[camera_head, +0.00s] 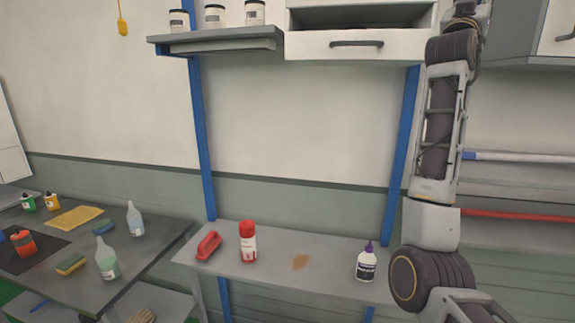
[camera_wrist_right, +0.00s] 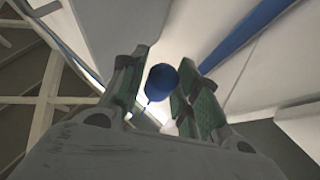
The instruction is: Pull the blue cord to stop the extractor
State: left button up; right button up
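In the right wrist view a round blue knob (camera_wrist_right: 163,82) shows between the fingers of my right gripper (camera_wrist_right: 163,75). A thin blue piece, perhaps its cord, shows just below it. The green-padded fingers stand apart on either side of the knob, with light visible around it. I cannot tell whether either finger touches it. In the head view my right arm reaches up along the right side, and its gripper is beyond the top edge. The extractor is not identifiable. My left gripper is not in view.
A yellow pull (camera_head: 122,26) hangs at the upper left. A shelf (camera_head: 215,38) with jars and an open drawer unit (camera_head: 357,44) are on the wall. Below, a bench (camera_head: 330,277) holds a red spray can (camera_head: 248,243) and a purple-capped bottle (camera_head: 366,264).

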jog(key=c, duration=0.3)
jog(key=shift+f+b, duration=0.4)
jog(key=shift+f, duration=0.2)
jog(key=shift+c, duration=0.2)
jog(key=o, duration=0.8)
jog(key=shift+s+a, duration=0.1)
jog(key=shift+v, duration=5.9)
